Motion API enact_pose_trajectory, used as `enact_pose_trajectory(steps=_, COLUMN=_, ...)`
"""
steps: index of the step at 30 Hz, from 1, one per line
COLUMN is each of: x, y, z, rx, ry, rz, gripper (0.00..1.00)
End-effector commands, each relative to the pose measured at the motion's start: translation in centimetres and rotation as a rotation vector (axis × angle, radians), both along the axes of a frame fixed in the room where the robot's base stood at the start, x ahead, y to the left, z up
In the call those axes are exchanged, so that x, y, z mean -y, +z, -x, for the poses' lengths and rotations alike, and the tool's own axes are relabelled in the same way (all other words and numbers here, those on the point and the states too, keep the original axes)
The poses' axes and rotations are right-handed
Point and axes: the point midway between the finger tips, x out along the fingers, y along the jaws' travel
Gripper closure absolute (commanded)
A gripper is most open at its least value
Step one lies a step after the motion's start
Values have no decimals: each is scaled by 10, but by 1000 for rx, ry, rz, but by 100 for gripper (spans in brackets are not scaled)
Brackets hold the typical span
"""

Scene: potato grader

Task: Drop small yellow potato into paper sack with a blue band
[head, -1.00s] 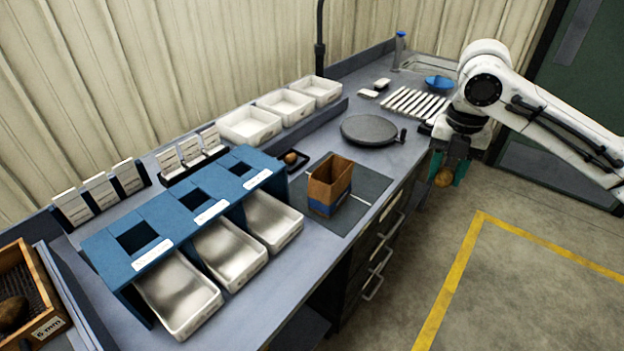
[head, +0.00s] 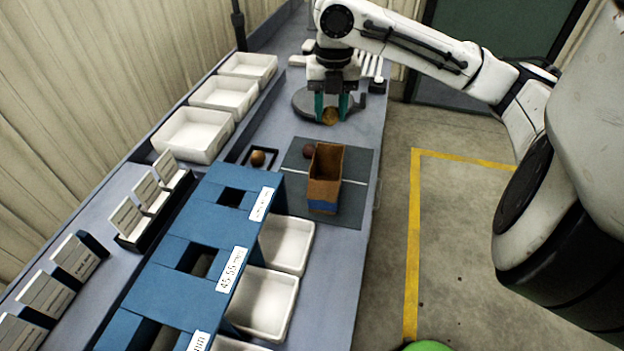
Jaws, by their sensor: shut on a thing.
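My gripper (head: 331,112) is shut on a small yellow potato (head: 330,116), held between its teal fingers. It hangs in front of the round grey turntable, beyond the paper sack and apart from it. The paper sack (head: 326,165) is brown, open at the top and upright, with a blue band (head: 322,206) around its lower part. It stands on a dark mat (head: 353,205) on the bench. The inside bottom of the sack is hidden.
A reddish potato (head: 309,151) lies beside the sack on its far left. Another brown potato (head: 258,158) sits in a small black tray. A blue grading rack (head: 215,225) with white trays stands nearer. White bins (head: 193,136) line the wall. Floor on the right is clear.

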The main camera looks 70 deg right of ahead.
Motion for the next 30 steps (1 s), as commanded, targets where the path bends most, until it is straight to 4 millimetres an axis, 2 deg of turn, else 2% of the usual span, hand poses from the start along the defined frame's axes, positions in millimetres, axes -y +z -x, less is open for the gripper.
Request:
enact_pose_trajectory(steps=15, x=0, y=-52, z=0, rx=-1, ry=0, rz=1, gripper=90)
enact_pose_trajectory(steps=27, x=0, y=-58, z=0, rx=0, ry=0, rz=1, gripper=90)
enact_pose_trajectory(steps=28, x=0, y=-58, z=0, rx=0, ry=0, rz=0, gripper=58)
enact_pose_trajectory(steps=30, x=0, y=-58, z=0, rx=0, ry=0, rz=0, gripper=51)
